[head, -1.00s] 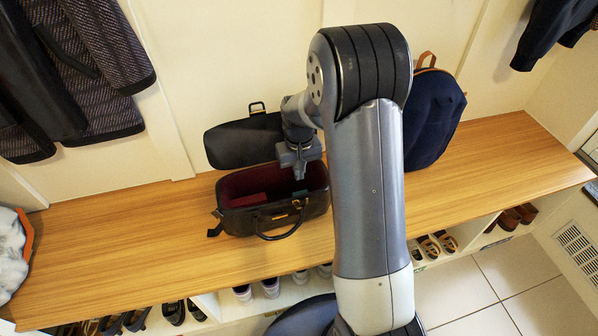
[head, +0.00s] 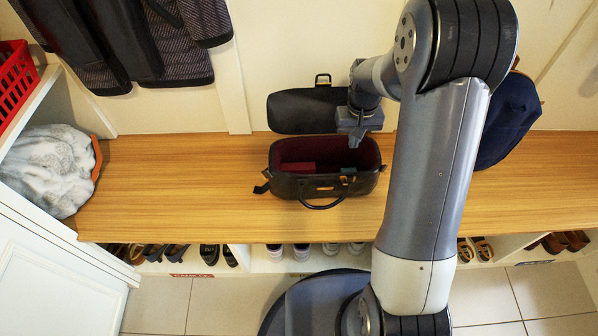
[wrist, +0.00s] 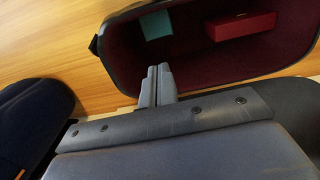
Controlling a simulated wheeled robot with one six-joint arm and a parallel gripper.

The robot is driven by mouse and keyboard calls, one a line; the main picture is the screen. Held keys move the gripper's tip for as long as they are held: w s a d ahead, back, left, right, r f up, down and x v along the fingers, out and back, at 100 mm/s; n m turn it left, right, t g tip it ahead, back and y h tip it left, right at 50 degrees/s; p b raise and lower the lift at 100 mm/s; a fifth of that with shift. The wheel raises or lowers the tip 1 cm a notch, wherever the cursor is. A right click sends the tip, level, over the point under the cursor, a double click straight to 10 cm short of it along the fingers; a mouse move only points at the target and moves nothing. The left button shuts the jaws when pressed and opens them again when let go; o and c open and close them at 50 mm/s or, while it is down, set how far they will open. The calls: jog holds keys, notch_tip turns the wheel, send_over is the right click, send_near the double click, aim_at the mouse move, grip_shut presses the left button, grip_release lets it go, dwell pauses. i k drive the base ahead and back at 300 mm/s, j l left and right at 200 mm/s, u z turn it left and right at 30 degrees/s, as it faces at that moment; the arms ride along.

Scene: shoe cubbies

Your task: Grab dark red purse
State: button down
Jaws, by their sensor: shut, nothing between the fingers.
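The dark red purse (head: 297,167) lies inside an open black bag (head: 325,186) with a dark red lining, on the wooden bench. In the wrist view the purse (wrist: 243,25) is a small red box-like shape with a small gold-coloured spot, lying on the bag's lining. My gripper (head: 355,142) is shut and empty above the bag's right rear edge. In the wrist view its fingertips (wrist: 159,70) are together beside the bag's rim, apart from the purse.
A teal item (wrist: 156,24) lies in the bag near the purse. The bag's black lid (head: 305,110) stands open behind it. A navy backpack (head: 508,120) is to the right, a grey fluffy item (head: 48,170) to the left. Bench between is clear. Shoes sit below.

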aim_at(298, 167)
jog(key=k, duration=1)
